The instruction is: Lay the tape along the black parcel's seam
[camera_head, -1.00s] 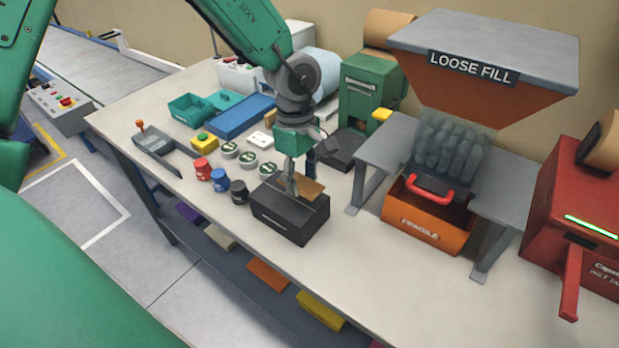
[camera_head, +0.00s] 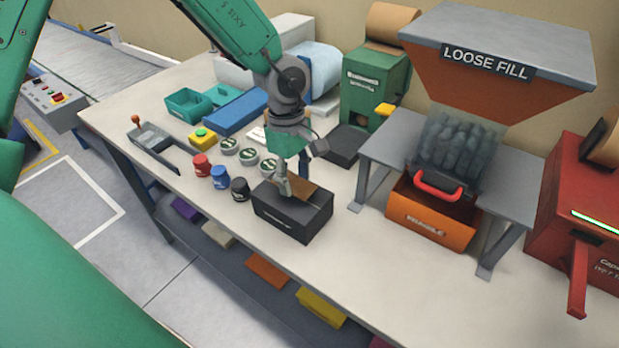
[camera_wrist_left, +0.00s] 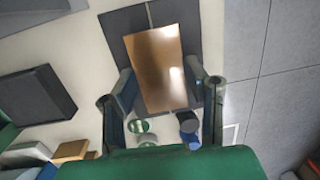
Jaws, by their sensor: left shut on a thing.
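The black parcel (camera_head: 292,216) sits on the bench with its long front side toward me. My left gripper (camera_head: 288,188) is over the parcel's top, shut on a brown strip of tape (camera_head: 312,192). In the left wrist view the tape (camera_wrist_left: 160,68) lies flat between the two fingers, over the parcel's top (camera_wrist_left: 122,25). The seam shows as a thin line (camera_wrist_left: 150,14) beyond the tape's end, and the tape runs roughly along it, slightly skewed. Whether the tape touches the parcel cannot be told. My right gripper is out of view.
Red (camera_head: 201,165), blue (camera_head: 220,177) and black (camera_head: 240,189) jars stand left of the parcel, with several round tins behind them. The grey loose-fill stand (camera_head: 380,150) holds an orange fragile box (camera_head: 428,220) beneath. Bench in front right of the parcel is clear.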

